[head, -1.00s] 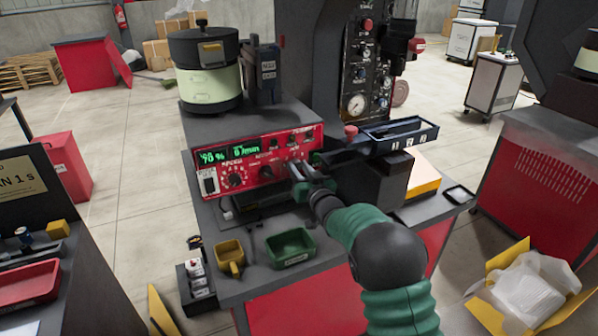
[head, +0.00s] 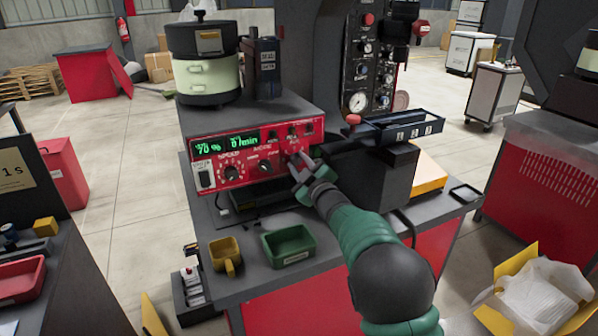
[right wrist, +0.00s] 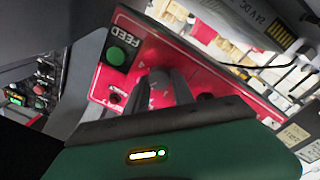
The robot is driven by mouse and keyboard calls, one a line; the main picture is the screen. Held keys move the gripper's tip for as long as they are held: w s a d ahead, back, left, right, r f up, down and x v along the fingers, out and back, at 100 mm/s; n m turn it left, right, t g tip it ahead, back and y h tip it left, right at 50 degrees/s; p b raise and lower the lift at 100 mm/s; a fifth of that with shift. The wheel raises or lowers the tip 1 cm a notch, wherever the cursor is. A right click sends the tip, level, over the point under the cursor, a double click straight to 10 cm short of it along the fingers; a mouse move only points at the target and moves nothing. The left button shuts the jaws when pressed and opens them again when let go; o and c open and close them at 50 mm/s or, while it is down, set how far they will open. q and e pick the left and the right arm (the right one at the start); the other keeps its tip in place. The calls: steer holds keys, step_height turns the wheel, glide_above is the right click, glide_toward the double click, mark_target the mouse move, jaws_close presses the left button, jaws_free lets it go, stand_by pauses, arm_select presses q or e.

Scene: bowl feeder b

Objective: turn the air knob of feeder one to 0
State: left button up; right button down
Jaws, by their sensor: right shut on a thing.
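Feeder one's red control panel (head: 215,158) fronts the dark box, with the bowl feeder (head: 207,72) on top. Its green displays read about 70 % and 0/min. Two black knobs (head: 232,172) (head: 264,166) are in plain view. My right gripper (head: 297,165) is at the panel's right part and covers the knob there, which I take as the air knob. In the right wrist view, my right gripper's fingers (right wrist: 172,90) are shut on this grey air knob (right wrist: 158,78), beside a green FEED button (right wrist: 116,56). The knob's pointer and scale cannot be read. My left gripper is out of view.
A dark tray (head: 408,128) juts out right of the panel, close to my right arm. A green bin (head: 288,245) and a yellow cup (head: 226,256) stand on the bench below. A yellow box (head: 428,175) lies at the right.

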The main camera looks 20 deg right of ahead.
steer(key=n+b, duration=0.1)
steer(key=n, duration=0.1)
steer(key=n+b, duration=0.2)
steer(key=n, duration=0.1)
steer(key=f+n+b, duration=0.1)
steer(key=n+b, duration=0.1)
steer(key=shift+n+y, duration=0.3)
steer(key=n+b, duration=0.3)
steer(key=shift+f+n, duration=0.15)
steer(key=shift+n, duration=0.25)
steer(key=n+b, duration=0.2)
steer(key=n, duration=0.1)
steer(key=shift+n+y, duration=0.3)
steer(key=shift+n, duration=0.1)
steer(key=n+b, duration=0.3)
steer(key=n, duration=0.2)
steer(key=shift+f+n+b, duration=0.1)
steer(key=shift+n+b, duration=0.2)
steer(key=shift+b, duration=0.05)
steer(key=n+b, duration=0.2)
steer(key=n, duration=0.2)
steer(key=shift+d+g, duration=0.1)
steer(key=shift+g, duration=0.2)
steer(key=shift+r+n, duration=0.25)
steer(key=shift+n, duration=0.05)
steer(key=c, duration=1.1)
jaws_free()
steer(key=shift+w, duration=0.1)
steer(key=shift+r, duration=0.15)
